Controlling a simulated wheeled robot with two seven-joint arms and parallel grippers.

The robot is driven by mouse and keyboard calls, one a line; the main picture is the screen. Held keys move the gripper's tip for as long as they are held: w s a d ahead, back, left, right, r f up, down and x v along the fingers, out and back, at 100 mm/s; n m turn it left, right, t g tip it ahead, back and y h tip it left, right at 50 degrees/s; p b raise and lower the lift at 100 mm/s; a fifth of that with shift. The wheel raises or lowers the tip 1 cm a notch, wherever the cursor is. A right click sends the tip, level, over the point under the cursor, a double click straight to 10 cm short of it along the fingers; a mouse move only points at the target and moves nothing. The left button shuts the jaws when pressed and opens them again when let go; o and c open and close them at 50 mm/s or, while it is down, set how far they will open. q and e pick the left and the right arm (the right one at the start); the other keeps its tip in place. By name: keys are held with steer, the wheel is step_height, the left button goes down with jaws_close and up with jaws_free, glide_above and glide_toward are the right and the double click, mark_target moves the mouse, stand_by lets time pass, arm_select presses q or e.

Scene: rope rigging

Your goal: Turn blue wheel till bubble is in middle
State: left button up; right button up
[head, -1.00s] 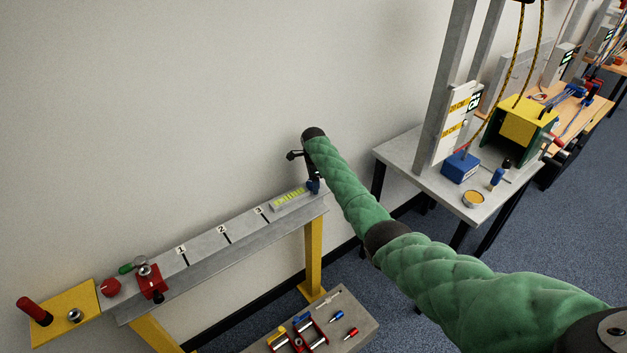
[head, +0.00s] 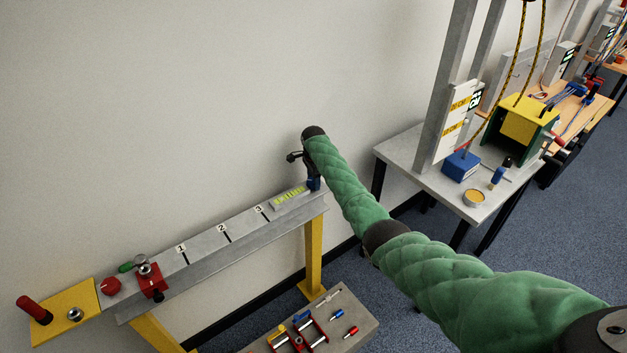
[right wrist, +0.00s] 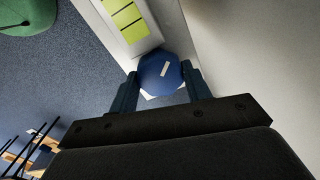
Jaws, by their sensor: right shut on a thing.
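The blue wheel (right wrist: 157,80) has a white mark on its top and sits at the right end of the grey beam. My right gripper (right wrist: 160,82) is shut on the wheel, one finger on each side of it. In the head view my right gripper (head: 313,184) is at that same beam end, and the wheel is mostly hidden there. The level vial (head: 290,198) is yellow-green and lies on the beam beside the wheel. It also shows in the right wrist view (right wrist: 124,17), with dark lines across it. I cannot make out the bubble. My left gripper is not in view.
The grey beam (head: 205,262) carries marks 1, 2 and 3 and a red clamp (head: 151,282) at its left. A yellow plate (head: 65,312) is at the far left. A low table (head: 352,308) with small tools stands in front. A grey table (head: 410,160) stands right.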

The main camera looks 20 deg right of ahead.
steer(key=n, duration=0.5)
steer(key=shift+w+r+n, duration=0.15)
steer(key=shift+r+n, duration=0.05)
steer(key=shift+n, duration=0.1)
steer(key=shift+r+n, duration=0.1)
steer(key=shift+n, duration=2.1)
steer(key=o, duration=1)
